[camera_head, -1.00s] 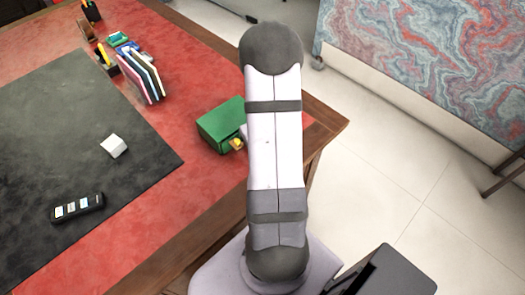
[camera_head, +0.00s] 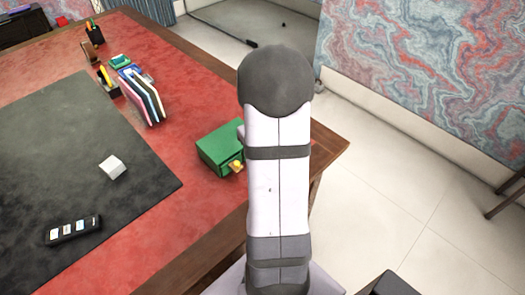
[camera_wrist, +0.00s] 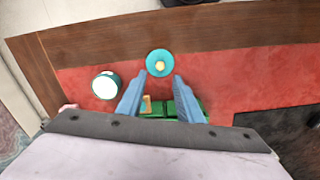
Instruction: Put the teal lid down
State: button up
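The teal lid (camera_wrist: 160,58), a round disc with a pale yellowish knob in its middle, shows in the wrist view near the desk's wooden border. My gripper (camera_wrist: 160,76) has two blue fingers spread apart, with red leather visible between them. The lid appears just beyond the fingertips, and I see no finger closed on it. Whether a fingertip touches its rim is hard to tell. A round white-topped jar with a teal side (camera_wrist: 106,85) stands to the left of the lid. In the head view my arm hides the lid, jar and gripper.
A green box (camera_head: 219,148) with a yellow knob stands beside my arm; it also shows between and behind the fingers in the wrist view (camera_wrist: 160,108). A white cube (camera_head: 112,167) and a black remote (camera_head: 72,231) lie on the dark mat (camera_head: 45,140). Upright folders (camera_head: 148,97) stand farther back.

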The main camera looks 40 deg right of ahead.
jog(key=shift+r, duration=1.95)
jog(key=s+a+f+n, duration=0.1)
jog(key=s+a, duration=0.2)
jog(key=a, duration=0.9)
jog(key=s+a+f+n, duration=0.1)
jog(key=s+a, duration=0.3)
jog(key=a, duration=0.9)
jog(key=shift+n, duration=0.5)
jog(key=shift+f, duration=0.1)
